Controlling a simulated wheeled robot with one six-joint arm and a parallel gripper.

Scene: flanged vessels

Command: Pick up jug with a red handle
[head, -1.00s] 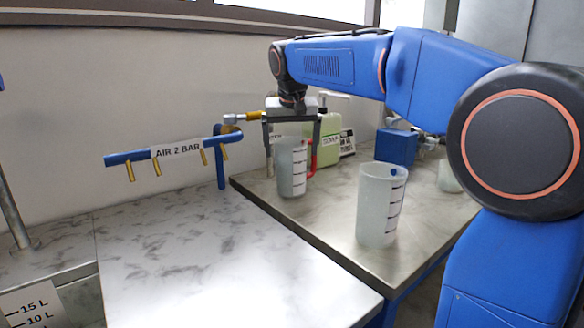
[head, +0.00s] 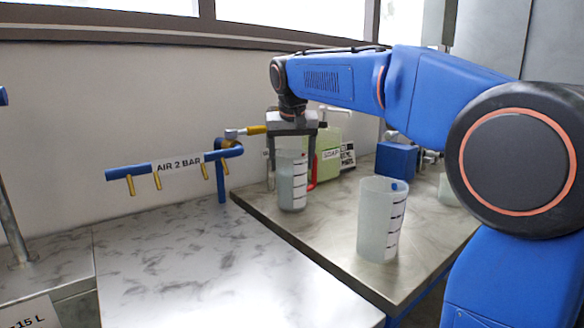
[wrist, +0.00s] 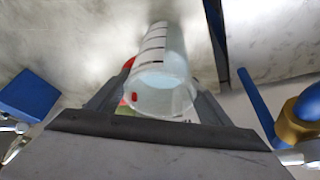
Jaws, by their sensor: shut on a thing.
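The jug with a red handle (head: 293,186) is a translucent beaker with dark marks, upright at the back of the grey table. Its red handle (head: 312,174) shows on its right side. In the wrist view the jug (wrist: 163,80) lies between the two fingers, its open rim towards the camera. My gripper (head: 291,158) comes down from above and is shut on the jug, one finger on each side. I cannot tell whether the jug's base touches the table.
A second translucent jug (head: 380,220) with a blue spot stands nearer on the table. A green soap bottle (head: 328,150) and a blue box (head: 396,160) stand behind. A blue air pipe (head: 130,171) is on the left. The marble top (head: 200,270) is clear.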

